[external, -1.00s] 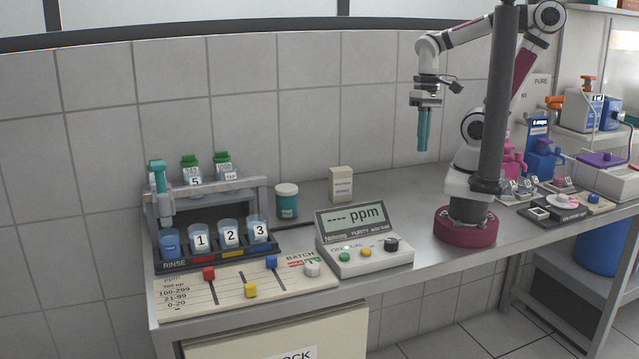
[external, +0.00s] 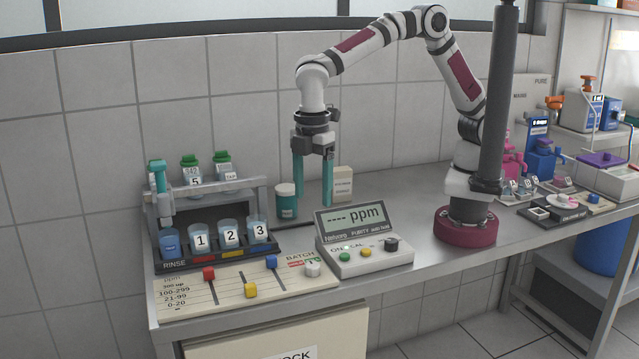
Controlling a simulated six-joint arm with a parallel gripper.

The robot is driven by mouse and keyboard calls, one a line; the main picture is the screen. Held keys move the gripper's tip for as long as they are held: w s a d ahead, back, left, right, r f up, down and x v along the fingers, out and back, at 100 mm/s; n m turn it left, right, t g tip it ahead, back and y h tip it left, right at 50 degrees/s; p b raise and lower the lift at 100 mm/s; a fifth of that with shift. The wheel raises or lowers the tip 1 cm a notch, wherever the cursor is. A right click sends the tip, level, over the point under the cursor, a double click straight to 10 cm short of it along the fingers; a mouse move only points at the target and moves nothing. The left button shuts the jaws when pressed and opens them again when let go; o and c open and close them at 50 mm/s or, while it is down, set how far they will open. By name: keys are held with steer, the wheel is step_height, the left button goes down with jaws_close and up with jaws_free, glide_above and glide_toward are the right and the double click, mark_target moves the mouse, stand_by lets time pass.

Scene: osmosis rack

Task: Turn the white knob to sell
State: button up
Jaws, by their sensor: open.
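The white knob (external: 313,269) sits at the right end of the cream slider board, by the word BATCH and a small red and green label. The label's text and the knob's pointing direction are too small to read. My gripper (external: 313,202) hangs above the bench with its two long teal fingers pointing down, spread apart and empty. In the picture it is above the knob and the purity meter, apart from both. Its fingertips appear just above and behind the top edge of the meter.
The purity meter (external: 360,240) with green, yellow and black controls stands right of the knob. A rack (external: 212,262) with numbered cups is to the left. Red (external: 209,273), yellow (external: 250,290) and blue (external: 271,261) sliders are on the board. A teal jar (external: 286,202) and white box (external: 343,184) stand behind.

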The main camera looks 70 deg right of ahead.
mark_target(312, 265)
steer(key=f, duration=1.6)
steer(key=shift+a+f, duration=0.1)
steer(key=shift+a, duration=0.3)
jaws_close()
